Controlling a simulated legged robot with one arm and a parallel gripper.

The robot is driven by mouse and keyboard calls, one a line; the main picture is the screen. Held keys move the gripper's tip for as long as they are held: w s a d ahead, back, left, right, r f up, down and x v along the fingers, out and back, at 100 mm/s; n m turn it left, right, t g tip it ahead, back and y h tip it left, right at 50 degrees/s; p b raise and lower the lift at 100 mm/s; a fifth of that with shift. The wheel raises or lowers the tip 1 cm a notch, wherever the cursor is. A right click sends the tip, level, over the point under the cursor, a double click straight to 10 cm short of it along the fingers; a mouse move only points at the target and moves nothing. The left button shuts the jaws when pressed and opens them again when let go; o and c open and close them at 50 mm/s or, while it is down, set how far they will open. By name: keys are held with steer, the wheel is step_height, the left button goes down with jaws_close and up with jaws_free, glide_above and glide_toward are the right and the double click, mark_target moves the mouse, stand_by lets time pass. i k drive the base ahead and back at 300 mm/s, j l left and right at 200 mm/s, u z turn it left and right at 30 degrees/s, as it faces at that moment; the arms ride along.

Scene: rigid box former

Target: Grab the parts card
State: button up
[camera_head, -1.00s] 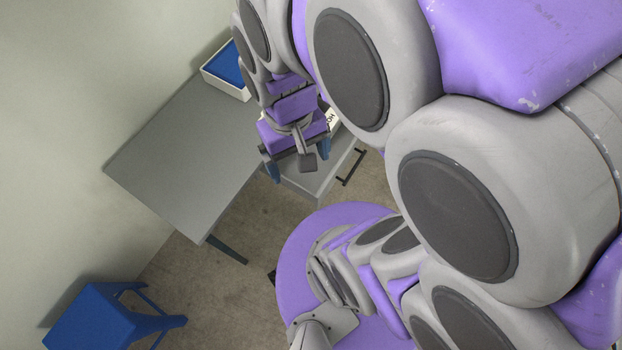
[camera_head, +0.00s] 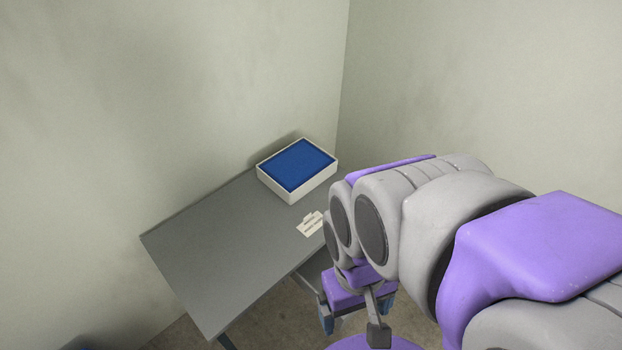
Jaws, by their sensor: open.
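The parts card (camera_head: 310,224) is a small white card with dark print. It lies flat on the grey table, near the edge closest to my arm. My gripper (camera_head: 357,314) has blue fingertips set apart and nothing visible between them. It hangs beyond the table's near edge, below and to the right of the card in the picture, apart from it. My arm links cover the area just right of the card.
A white box (camera_head: 268,184) with a blue top or inside stands at the table's far right corner, behind the card. The left part of the grey table (camera_head: 215,270) is bare. Pale walls stand behind the table.

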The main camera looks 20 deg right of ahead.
mark_target(312, 223)
steer(key=l+z, duration=0.1)
steer(key=i+l+u, duration=0.2)
steer(key=l+u, duration=0.15)
steer(key=l, duration=0.3)
steer(key=i+l+u, duration=0.1)
steer(key=l+u, duration=0.2)
steer(key=l, duration=0.4)
steer(key=l+u, duration=0.35)
steer(key=l, duration=0.35)
steer(key=i, duration=0.05)
